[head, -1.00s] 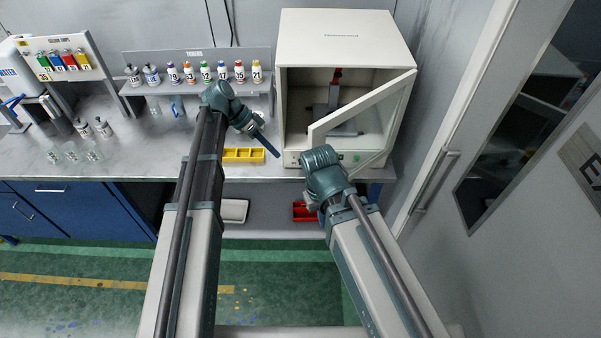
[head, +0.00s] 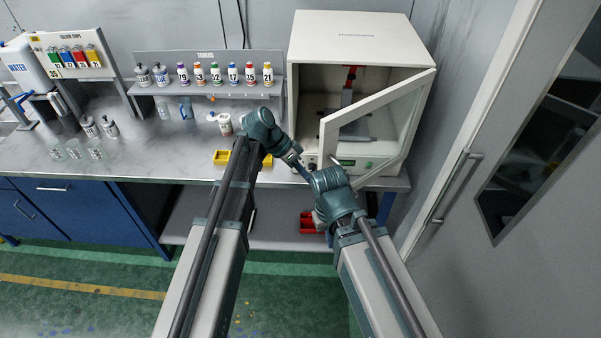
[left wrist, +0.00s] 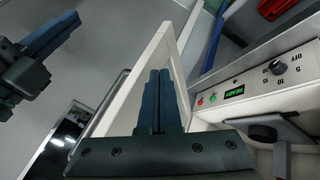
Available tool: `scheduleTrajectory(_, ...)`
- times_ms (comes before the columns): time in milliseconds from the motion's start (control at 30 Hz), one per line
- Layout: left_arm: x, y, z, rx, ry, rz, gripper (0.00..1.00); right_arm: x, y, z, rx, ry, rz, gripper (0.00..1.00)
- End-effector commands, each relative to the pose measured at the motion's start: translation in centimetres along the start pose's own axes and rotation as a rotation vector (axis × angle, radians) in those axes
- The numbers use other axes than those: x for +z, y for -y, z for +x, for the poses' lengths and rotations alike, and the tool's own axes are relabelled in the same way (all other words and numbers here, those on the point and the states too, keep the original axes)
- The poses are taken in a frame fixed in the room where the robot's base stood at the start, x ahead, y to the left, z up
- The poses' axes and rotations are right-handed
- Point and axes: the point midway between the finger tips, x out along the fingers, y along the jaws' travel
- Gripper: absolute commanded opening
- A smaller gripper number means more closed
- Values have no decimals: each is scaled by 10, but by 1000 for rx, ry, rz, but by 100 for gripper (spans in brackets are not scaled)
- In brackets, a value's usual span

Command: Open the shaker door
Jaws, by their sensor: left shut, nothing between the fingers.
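The shaker (head: 362,42) is a cream box at the back right of the bench. Its framed, glazed door (head: 375,104) stands partly open, hinged on the right, its free edge swung out towards me. My left gripper (head: 304,172) is at the shaker's lower left front, near that free edge. In the left wrist view its fingers (left wrist: 160,75) are shut and empty, in front of the white door frame (left wrist: 152,62); I cannot tell whether they touch it. My right gripper is hidden by its wrist in the head view; a dark blue finger (left wrist: 50,35) shows in the left wrist view.
A control panel (left wrist: 240,92) with a knob and green display lies below the opening. A yellow tray (head: 221,157) is left of my left gripper. Numbered bottles (head: 233,74) line the back shelf. A grey door with a handle (head: 452,185) is at right.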

Motion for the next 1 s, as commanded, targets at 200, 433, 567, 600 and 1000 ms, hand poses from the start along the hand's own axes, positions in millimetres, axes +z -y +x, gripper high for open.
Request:
scheduleTrajectory(200, 0, -8, 4, 0, 0, 1, 0, 0, 0, 0, 0, 0, 0, 0)
scheduleTrajectory(433, 0, -8, 4, 0, 0, 0, 0, 0, 0, 0, 0, 0, 0, 0)
scheduleTrajectory(567, 0, -12, 6, 0, 0, 1, 0, 0, 0, 0, 0, 0, 0, 0)
scheduleTrajectory(600, 1, -17, 9, 0, 1, 2, 0, 0, 0, 0, 0, 0, 0, 0)
scheduleTrajectory(1000, -2, -96, 52, 1, 2, 4, 0, 0, 0, 0, 0, 0, 0, 0)
